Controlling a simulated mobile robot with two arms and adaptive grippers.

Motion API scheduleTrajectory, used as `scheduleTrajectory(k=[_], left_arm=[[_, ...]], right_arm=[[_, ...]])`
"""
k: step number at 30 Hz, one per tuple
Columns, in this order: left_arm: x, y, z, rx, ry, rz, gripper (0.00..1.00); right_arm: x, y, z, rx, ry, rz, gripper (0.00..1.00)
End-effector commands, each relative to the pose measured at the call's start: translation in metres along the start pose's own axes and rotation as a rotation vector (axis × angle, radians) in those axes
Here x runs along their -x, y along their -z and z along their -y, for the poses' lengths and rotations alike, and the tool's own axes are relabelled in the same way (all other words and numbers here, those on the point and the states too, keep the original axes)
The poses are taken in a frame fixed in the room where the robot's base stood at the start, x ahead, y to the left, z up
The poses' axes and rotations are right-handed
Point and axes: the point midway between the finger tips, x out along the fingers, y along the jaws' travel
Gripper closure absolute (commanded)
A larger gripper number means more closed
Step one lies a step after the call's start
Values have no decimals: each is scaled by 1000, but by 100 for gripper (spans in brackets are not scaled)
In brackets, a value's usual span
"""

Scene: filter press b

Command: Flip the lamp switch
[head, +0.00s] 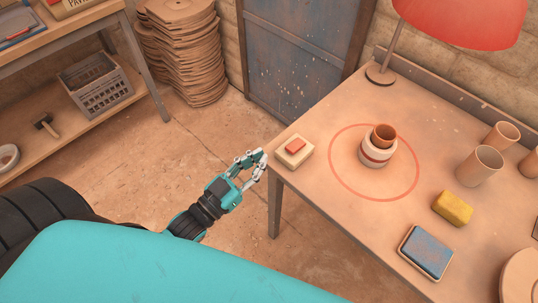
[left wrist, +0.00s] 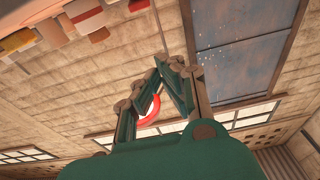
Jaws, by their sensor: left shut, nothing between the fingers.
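The lamp switch (head: 294,150) is a small cream box with a red rocker on top. It sits at the left corner of the table in the head view. The lamp (head: 460,18) has a red shade and a dark round base at the back of the table. My left gripper (head: 259,156) is shut and empty, just off the table's left edge, left of the switch and apart from it. Its closed fingers (left wrist: 165,72) also show in the left wrist view, where I cannot clearly make out the switch. My right gripper is not in view.
On the table (head: 320,206), a stacked pot (head: 376,152) stands inside a red circle. Clay cups (head: 479,166), a yellow sponge (head: 452,208) and a blue-topped box (head: 426,252) lie to the right. A shelf with a grey crate (head: 97,84) stands at left. Floor is open between.

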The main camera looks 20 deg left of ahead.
Motion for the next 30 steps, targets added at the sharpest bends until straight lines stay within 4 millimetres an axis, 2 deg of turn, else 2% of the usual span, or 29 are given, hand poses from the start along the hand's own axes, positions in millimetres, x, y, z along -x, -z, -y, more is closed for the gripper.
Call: scheduleTrajectory(k=[14,15,16,21,30], left_arm=[[-96,2,1,-1,1,0,100],[-89,-12,0,0,3,9,100],[-87,-17,0,0,3,10,100],[-80,-34,1,0,2,6,100],[-78,-39,1,-1,2,4,100]], right_arm=[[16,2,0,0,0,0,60],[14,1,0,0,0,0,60],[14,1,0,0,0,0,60],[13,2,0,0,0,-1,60],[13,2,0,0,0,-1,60]])
